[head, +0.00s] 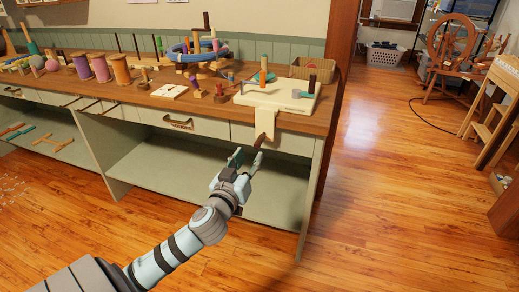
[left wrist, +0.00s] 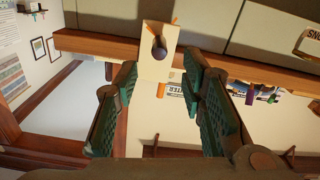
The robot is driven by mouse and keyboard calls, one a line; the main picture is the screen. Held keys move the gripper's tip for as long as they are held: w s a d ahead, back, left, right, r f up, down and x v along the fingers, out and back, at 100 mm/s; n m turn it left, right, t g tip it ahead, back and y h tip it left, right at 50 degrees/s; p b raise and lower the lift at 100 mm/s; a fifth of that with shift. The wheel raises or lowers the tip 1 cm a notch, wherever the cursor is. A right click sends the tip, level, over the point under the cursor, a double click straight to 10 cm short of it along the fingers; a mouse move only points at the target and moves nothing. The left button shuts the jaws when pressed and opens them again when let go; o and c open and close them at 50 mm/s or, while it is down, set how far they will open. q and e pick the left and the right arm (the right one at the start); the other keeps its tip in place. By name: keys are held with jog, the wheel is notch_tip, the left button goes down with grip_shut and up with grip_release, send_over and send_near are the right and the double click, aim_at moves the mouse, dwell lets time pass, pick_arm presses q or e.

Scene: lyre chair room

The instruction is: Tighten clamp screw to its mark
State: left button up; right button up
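The cream clamp (head: 265,121) hangs over the front edge of the workbench, below a cream board. Its dark brown screw (head: 259,142) points down toward my left gripper (head: 245,164). In the left wrist view the clamp block (left wrist: 150,69) faces me, with the dark round screw end (left wrist: 159,52) in it and small orange parts beside and below it. My left gripper (left wrist: 160,73) is open, its green-padded fingers on both sides of the clamp's lower part, with nothing held. I cannot tell whether they touch it. The screw's mark is not clearly identifiable. My right gripper is not in view.
The workbench (head: 215,118) carries the cream board (head: 255,98) with upright pegs, several spools and a blue ring. Its open lower shelf (head: 175,172) lies behind my left arm. A laundry basket (head: 385,57) and spinning wheel (head: 452,45) stand far back.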

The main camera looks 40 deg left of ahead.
aim_at(256, 147)
pick_arm(q)
jog(key=b+x, duration=0.1)
jog(key=x, duration=0.7)
jog(key=shift+f+b, duration=0.1)
jog(key=shift+b, duration=0.25)
jog(key=shift+w+a, duration=0.2)
jog(key=shift+w, duration=0.45)
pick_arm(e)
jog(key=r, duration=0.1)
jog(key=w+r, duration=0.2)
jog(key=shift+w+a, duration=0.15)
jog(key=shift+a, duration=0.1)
pick_arm(q)
jog(key=shift+c, duration=0.6)
grip_shut()
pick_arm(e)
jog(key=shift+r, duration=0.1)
